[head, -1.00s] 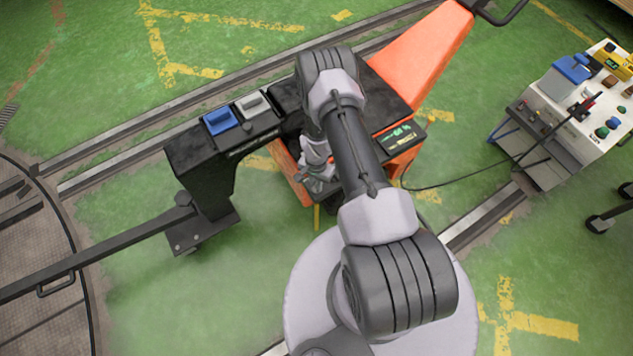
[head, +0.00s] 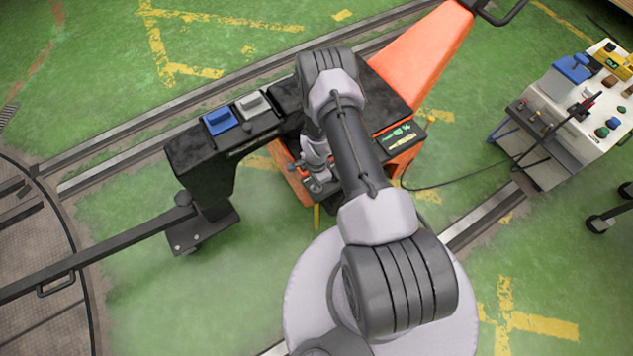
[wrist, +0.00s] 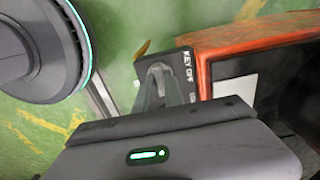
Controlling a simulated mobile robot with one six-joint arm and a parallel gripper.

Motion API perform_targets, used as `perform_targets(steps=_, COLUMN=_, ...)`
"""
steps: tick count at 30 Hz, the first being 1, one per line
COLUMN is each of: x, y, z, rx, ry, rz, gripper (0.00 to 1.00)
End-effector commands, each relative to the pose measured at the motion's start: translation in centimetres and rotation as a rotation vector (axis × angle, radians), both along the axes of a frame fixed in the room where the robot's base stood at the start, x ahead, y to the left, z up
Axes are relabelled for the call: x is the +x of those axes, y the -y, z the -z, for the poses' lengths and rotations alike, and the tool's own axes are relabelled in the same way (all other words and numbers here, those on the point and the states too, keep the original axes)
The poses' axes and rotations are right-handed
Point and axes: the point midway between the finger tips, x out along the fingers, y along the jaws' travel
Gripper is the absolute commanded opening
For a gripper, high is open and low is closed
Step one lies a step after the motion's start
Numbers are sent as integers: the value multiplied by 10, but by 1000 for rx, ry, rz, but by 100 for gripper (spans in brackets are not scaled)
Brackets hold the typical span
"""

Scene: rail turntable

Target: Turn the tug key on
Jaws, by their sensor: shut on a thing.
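The tug is orange and black, and its orange body (head: 425,55) shows in the head view. Its dark display (head: 400,135) has lit green and yellowish marks. In the wrist view a black plate (wrist: 187,62) carries white lettering that seems to read "KEY OFF". My gripper (wrist: 163,80) reaches to the plate's left side and is shut on the tug key, which is mostly hidden between the fingers. I cannot tell the key's angle. A small brownish-yellow piece (wrist: 142,49) sticks out just beyond the fingertips. In the head view my arm covers the fingertips.
A blue block (head: 220,120) and a light grey block (head: 253,103) sit on the tug's black arm. A white control console (head: 575,95) stands at right, with a cable along the floor. Rails cross the green floor, and a dark tow bar (head: 100,260) runs left to the turntable (head: 35,265).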

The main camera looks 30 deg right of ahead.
Motion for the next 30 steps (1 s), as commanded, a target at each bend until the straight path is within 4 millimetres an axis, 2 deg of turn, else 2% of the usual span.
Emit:
perform_targets(steps=11, x=0, y=0, z=0, rx=0, ry=-1, rz=6, gripper=0)
perform_targets(steps=12, x=0, y=0, z=0, rx=0, ry=-1, rz=6, gripper=15)
perform_targets(steps=15, x=0, y=0, z=0, rx=0, ry=-1, rz=5, gripper=34)
perform_targets(steps=25, x=0, y=0, z=-3, rx=0, ry=0, rz=4, gripper=35)
perform_targets(steps=28, x=0, y=0, z=-17, rx=0, ry=0, rz=4, gripper=35)
perform_targets(steps=30, x=1, y=0, z=-37, rx=0, ry=1, rz=4, gripper=35)
